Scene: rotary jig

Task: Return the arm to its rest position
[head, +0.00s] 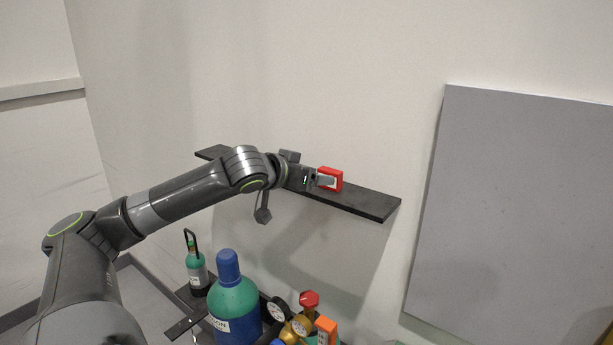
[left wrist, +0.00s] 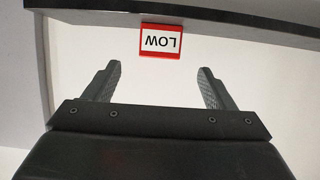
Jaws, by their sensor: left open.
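My left arm reaches in from the left in the head view, and its gripper (head: 322,181) is at the dark wall shelf. In the left wrist view my left gripper (left wrist: 158,88) is open, with nothing between its two fingers. A red block with a white label reading LOW (left wrist: 160,42) lies beyond the fingertips, at the shelf edge, apart from both fingers. The same red block (head: 331,178) shows in the head view right by the gripper. My right gripper is in neither view.
The dark shelf (head: 372,204) runs along the wall. Below stand a blue-green gas cylinder (head: 236,302), a smaller green cylinder (head: 198,272), and gauges with a red knob (head: 309,299). A grey panel (head: 520,210) is at right. The space left of the shelf is clear.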

